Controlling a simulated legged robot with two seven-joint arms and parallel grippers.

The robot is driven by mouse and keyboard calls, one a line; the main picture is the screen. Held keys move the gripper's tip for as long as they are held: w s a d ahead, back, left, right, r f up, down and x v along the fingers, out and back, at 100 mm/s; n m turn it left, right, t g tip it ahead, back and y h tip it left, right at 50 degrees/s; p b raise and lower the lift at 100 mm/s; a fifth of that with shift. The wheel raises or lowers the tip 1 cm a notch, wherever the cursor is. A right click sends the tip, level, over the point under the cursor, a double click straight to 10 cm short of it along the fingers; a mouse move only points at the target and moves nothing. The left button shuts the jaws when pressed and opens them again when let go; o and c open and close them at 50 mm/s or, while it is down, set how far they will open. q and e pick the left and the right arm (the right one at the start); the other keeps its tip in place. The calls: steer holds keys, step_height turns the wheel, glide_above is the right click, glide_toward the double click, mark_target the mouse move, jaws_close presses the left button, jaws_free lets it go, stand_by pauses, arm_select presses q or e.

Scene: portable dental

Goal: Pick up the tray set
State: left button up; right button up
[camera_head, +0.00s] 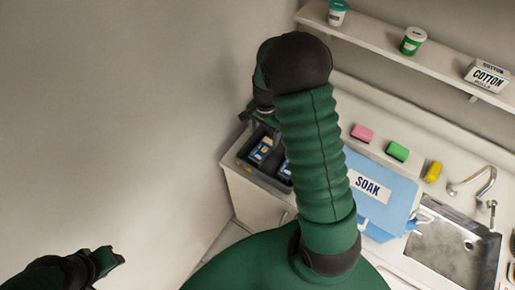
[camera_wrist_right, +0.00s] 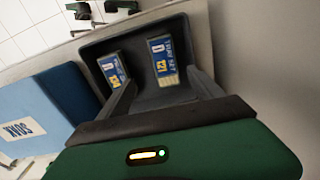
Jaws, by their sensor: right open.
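Two blue tray set packs with white and yellow print lie in a dark grey bin (camera_head: 243,153) at the counter's left end. In the head view one tray set (camera_head: 261,150) shows left of my arm and another (camera_head: 286,170) is partly hidden by it. In the right wrist view they are the left pack (camera_wrist_right: 113,70) and the right pack (camera_wrist_right: 164,60). My right gripper (camera_wrist_right: 162,82) is open and empty over the bin, its fingers pointing toward the packs. In the head view its arm mostly hides it. My left gripper (camera_head: 110,260) is at the lower left, away from the counter; its jaws are unclear.
A blue SOAK tub (camera_head: 385,190) stands right of the bin, close beside it. Behind it are a pink block (camera_head: 362,133), a green block (camera_head: 397,151) and a yellow block (camera_head: 433,172). A sink (camera_head: 455,243) is at right. A shelf (camera_head: 440,62) holds cups and a cotton box.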

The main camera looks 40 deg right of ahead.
glide_above(262, 149)
steer(key=s, duration=0.1)
step_height(262, 149, down, 5)
steer(key=shift+s+d+p, duration=0.1)
steer(key=shift+s+p, duration=0.05)
steer(key=shift+p, duration=0.15)
steer(key=f, duration=0.1)
steer(key=w+f, duration=0.1)
steer(key=f, duration=0.1)
steer(key=shift+w+d, duration=0.1)
steer(key=shift+w+f+p, duration=0.1)
steer(key=shift+f+p, duration=0.2)
steer(key=shift+p, duration=0.05)
steer(key=f, duration=0.1)
steer(key=f+p, duration=0.1)
steer(key=f, duration=0.1)
steer(key=shift+a+f+p, duration=0.15)
steer(key=shift+a+p, duration=0.15)
steer(key=shift+f, duration=0.35)
steer(key=shift+d+f, duration=0.3)
steer(key=shift+d, duration=0.05)
steer(key=c, duration=1.1)
arm_select(q)
steer(key=r, duration=0.3)
steer(key=shift+w+d, duration=0.15)
steer(key=shift+w, duration=0.1)
arm_select(e)
steer(key=shift+a, duration=0.2)
jaws_close()
